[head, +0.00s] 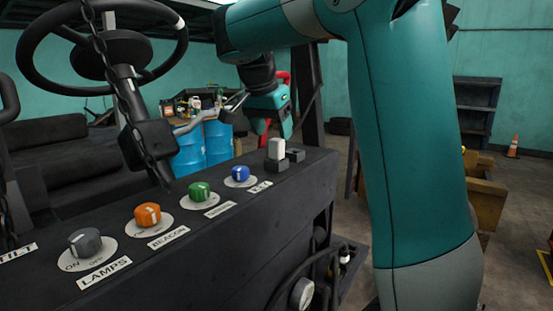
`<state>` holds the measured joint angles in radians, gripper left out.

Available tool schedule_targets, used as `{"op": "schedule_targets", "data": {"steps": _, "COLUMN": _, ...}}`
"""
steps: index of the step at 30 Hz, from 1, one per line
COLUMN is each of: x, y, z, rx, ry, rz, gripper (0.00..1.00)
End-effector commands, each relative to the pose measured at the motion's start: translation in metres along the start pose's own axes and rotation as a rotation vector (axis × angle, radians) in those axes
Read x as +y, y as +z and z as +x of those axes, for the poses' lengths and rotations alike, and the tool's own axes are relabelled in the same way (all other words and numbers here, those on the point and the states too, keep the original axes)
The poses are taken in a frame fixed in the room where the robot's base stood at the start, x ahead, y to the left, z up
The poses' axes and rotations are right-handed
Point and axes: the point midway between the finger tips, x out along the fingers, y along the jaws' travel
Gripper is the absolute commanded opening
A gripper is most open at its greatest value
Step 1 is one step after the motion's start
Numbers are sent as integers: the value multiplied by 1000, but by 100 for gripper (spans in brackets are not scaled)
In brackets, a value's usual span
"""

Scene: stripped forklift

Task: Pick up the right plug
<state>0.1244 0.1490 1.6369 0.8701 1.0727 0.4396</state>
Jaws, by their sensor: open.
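A pale, blocky plug-like piece (277,148) stands upright at the far right end of the dark console, among small black blocks (295,154). It is the only such piece I can make out on the console top; I cannot tell whether it is the right plug. My gripper (264,117) is just above and behind it in the picture, apart from it, with a teal body and fingers pointing down. It is open, and I see nothing between its fingers. Its far side is hard to make out.
The console (255,205) carries grey (84,242), orange (147,215), green (200,193) and blue (240,173) knobs. A steering wheel (100,58) and hanging chain (128,110) are at left. Cables (318,262) hang below the console's right end. Blue barrels (205,145) stand behind.

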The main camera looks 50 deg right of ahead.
Motion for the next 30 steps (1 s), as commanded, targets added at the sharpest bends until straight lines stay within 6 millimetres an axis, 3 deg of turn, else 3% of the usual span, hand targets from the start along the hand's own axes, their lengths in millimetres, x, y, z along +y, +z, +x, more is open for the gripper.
{"op": "schedule_targets", "data": {"steps": 5, "x": 0, "y": -1, "z": 12, "rx": -1, "ry": 3, "rz": 0, "gripper": 64}}
{"op": "schedule_targets", "data": {"steps": 13, "x": -3, "y": -4, "z": 50, "rx": -1, "ry": 3, "rz": -1, "gripper": 64}}
{"op": "schedule_targets", "data": {"steps": 22, "x": -4, "y": -3, "z": 56, "rx": 0, "ry": -1, "rz": 0, "gripper": 64}}
{"op": "schedule_targets", "data": {"steps": 30, "x": -4, "y": -3, "z": 56, "rx": 0, "ry": -1, "rz": 0, "gripper": 2}}
